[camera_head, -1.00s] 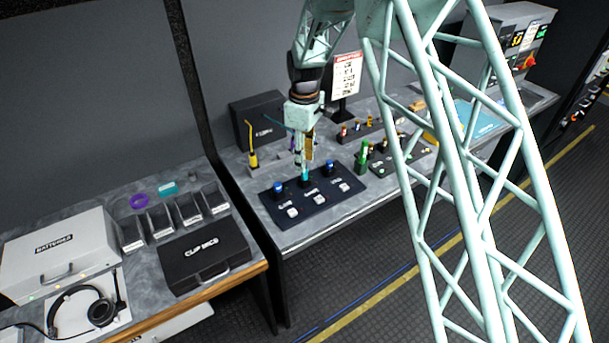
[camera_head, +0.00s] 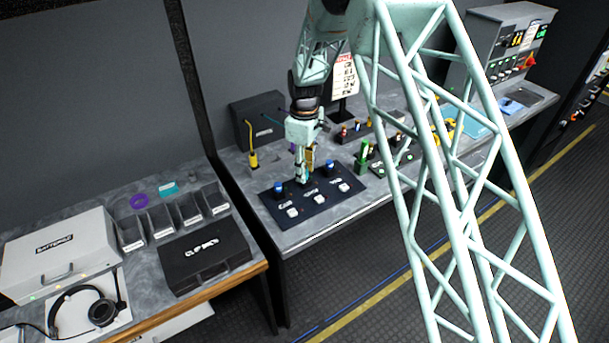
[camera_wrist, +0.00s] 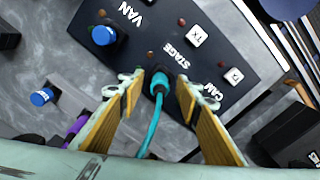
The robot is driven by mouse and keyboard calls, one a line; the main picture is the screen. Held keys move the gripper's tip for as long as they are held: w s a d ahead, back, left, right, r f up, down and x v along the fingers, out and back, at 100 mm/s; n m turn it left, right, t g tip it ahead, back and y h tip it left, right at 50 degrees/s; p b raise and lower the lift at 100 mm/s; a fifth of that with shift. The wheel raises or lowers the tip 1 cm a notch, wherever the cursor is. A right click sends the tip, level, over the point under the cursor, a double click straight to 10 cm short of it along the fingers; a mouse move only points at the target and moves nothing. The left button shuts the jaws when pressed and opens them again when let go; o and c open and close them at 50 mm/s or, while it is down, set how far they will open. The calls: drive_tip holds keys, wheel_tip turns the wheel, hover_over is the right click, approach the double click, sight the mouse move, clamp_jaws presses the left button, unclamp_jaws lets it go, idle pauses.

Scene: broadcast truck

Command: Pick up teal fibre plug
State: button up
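The teal fibre plug (camera_wrist: 160,80) stands in the middle socket of a dark panel (camera_wrist: 225,50), by the label STAGE, in the wrist view. A teal cable runs down from it in the picture. My gripper (camera_wrist: 161,88) has its two gold-padded fingers on either side of the plug, with visible gaps to both sides.
Blue-capped connectors stand on both sides, at left (camera_head: 278,188) and right (camera_head: 328,168) on the panel. A green connector (camera_head: 362,158) stands to the right.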

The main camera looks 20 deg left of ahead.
drive_tip(key=shift+c, duration=0.4)
drive_tip(key=c, duration=0.8)
drive_tip(key=shift+r, duration=0.1)
drive_tip(key=shift+c, duration=0.2)
drive_tip(key=shift+r, duration=1.7)
drive_tip(key=s+d, duration=0.2)
drive_tip(key=s, duration=0.5)
drive_tip(key=s+d+r+b, duration=0.1)
drive_tip(key=s+d, duration=0.2)
drive_tip(key=s, duration=0.5)
drive_tip(key=shift+r, duration=0.2)
drive_tip(key=shift+s, duration=0.1)
